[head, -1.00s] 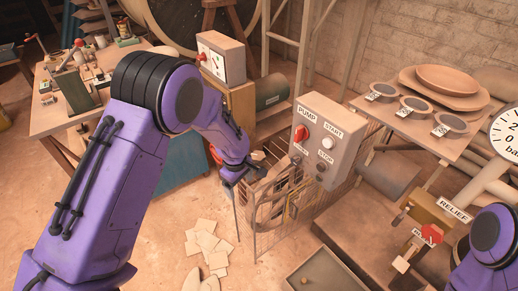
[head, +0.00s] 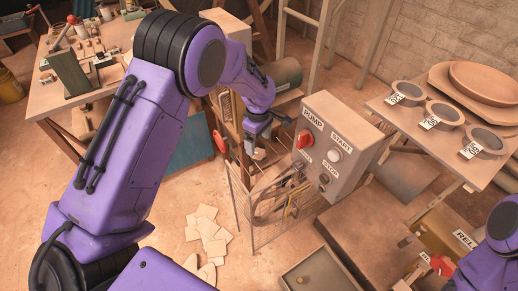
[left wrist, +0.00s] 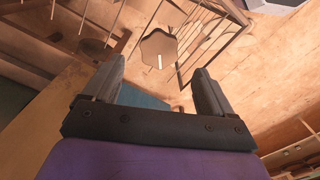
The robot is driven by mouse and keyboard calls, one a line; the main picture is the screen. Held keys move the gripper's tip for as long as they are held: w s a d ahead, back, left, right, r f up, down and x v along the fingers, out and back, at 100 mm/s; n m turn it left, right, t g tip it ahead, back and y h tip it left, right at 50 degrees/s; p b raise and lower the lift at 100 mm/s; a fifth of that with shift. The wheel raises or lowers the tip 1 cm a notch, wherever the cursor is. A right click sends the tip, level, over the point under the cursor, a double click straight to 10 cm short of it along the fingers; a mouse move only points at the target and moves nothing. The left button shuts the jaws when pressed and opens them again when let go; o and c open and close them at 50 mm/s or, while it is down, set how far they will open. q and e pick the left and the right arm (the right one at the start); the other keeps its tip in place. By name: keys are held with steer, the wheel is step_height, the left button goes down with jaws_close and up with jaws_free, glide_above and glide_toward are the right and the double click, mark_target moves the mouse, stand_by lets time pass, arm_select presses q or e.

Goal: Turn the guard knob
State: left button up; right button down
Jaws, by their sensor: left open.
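A dark lobed knob (left wrist: 158,48) with a white pointer line shows in the left wrist view, ahead of my fingertips and between them in the picture. It looks like the guard knob, and I cannot pick it out in the head view. My left gripper (left wrist: 158,78) is open and empty, its two fingers apart and not touching the knob. In the head view my left gripper (head: 253,148) points down over the back of the wire guard cage (head: 272,222), left of the pump box.
The grey pump box (head: 338,150) with a red knob (head: 305,139) stands just right of my left gripper. A red ring-like part (head: 219,142) is close on its left. Cards (head: 208,232) lie on the floor. A workbench (head: 72,101) stands at the left.

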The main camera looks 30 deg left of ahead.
mark_target(259, 154)
arm_select(q)
step_height(259, 154, down, 6)
steer(key=shift+r, duration=0.1)
steer(key=c, duration=1.1)
steer(key=shift+o, duration=0.2)
